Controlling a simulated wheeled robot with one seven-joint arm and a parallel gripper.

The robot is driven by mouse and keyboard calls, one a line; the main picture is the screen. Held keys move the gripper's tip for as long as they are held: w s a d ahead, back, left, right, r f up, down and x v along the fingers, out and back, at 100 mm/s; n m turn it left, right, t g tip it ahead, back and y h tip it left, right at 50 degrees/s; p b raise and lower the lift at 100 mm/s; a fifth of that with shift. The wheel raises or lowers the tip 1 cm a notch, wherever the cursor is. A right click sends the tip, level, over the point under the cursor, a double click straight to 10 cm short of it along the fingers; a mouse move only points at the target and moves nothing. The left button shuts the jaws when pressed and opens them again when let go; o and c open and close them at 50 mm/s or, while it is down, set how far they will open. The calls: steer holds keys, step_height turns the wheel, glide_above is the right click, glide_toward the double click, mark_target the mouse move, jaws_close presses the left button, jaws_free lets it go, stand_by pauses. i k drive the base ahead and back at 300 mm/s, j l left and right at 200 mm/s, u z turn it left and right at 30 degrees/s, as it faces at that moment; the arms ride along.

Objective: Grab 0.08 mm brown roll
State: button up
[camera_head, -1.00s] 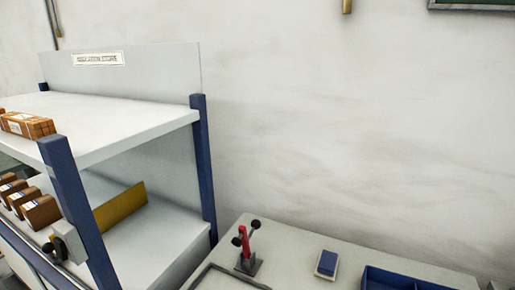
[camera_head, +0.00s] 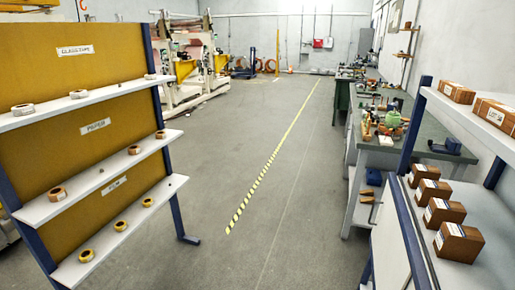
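A rack (camera_head: 75,50) with a mustard-yellow back panel and three light shelves stands at the left in the head view. Its top shelf holds pale grey-tan rolls (camera_head: 78,94). Its middle shelf holds brown rolls: a near one (camera_head: 57,193), a middle one (camera_head: 134,150) and a far one (camera_head: 160,134). Its bottom shelf holds yellowish-brown rolls, such as the near one (camera_head: 87,255) and the far one (camera_head: 147,202). No thickness marking is readable on any roll, so I cannot tell which is 0.08 mm. My gripper is not in view.
A grey aisle floor (camera_head: 255,170) with a yellow-black line runs clear down the middle. At the right stand a blue-post shelf with brown boxes (camera_head: 458,243) and a cluttered green workbench (camera_head: 428,150). White-framed machines (camera_head: 190,75) stand at the back left.

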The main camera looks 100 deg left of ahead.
mark_target(56, 194)
steer(key=u, duration=4.05)
steer(key=j+z, duration=0.1)
steer(key=z, duration=0.2)
steer(key=j+z, duration=0.15)
steer(key=z, duration=0.15)
steer(key=j+z, duration=0.2)
steer(key=j, duration=0.3)
steer(key=k+j+z, duration=0.2)
steer(key=j, duration=0.35)
steer(key=j+z, duration=0.2)
steer(key=j, duration=0.3)
steer(key=k+j, duration=0.1)
steer(key=j, duration=0.6)
steer(key=k+j, duration=0.15)
steer(key=j, duration=0.2)
